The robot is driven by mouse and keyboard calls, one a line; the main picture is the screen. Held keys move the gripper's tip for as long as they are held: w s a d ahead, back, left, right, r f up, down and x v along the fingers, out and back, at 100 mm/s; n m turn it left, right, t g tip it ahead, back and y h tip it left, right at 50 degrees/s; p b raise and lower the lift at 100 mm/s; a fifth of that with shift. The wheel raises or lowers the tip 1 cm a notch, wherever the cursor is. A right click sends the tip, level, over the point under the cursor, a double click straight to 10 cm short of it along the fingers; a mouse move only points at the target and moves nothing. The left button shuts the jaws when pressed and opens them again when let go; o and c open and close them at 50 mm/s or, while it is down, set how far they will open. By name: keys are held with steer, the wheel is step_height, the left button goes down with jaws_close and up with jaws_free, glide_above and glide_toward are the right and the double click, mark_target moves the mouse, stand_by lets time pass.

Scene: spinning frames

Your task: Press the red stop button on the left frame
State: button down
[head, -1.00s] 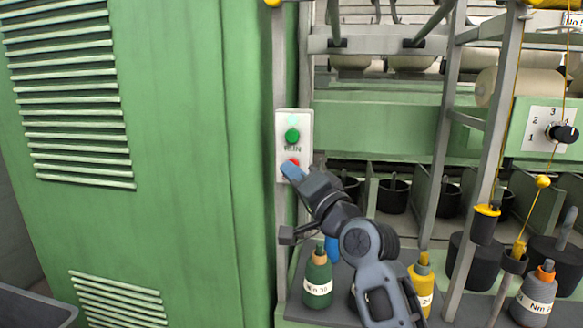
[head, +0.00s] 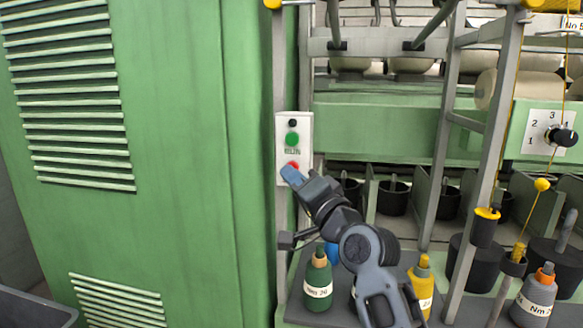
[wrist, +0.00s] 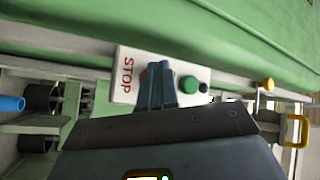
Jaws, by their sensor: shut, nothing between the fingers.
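A white control plate (head: 307,151) is on the grey upright beside the green cabinet. It carries a black lamp (head: 292,123), a green button (head: 292,139) and a red button (head: 293,165). My gripper (head: 292,177) is shut and empty, its blue-grey fingertips just below the red button and overlapping it in the picture. They cover the plate's lower end. In the wrist view the shut fingers hide most of the red button (wrist: 146,72), between the STOP lettering (wrist: 127,75) and the green button (wrist: 188,84). I cannot tell whether the fingertips touch the red button.
The green cabinet (head: 200,150) fills the left side. A dark green spool (head: 318,280) and a yellow spool (head: 422,285) stand below, close to my arm. A rotary switch (head: 561,136) is on a panel at the right.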

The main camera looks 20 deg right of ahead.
steer(key=shift+s+a, duration=0.25)
steer(key=shift+s, duration=0.1)
steer(key=shift+s+a+p, duration=0.75)
steer(key=shift+s+p, duration=0.15)
steer(key=shift+s, duration=0.1)
steer(key=shift+s+a+p, duration=0.75)
steer(key=shift+s+p, duration=0.1)
steer(key=shift+s, duration=0.15)
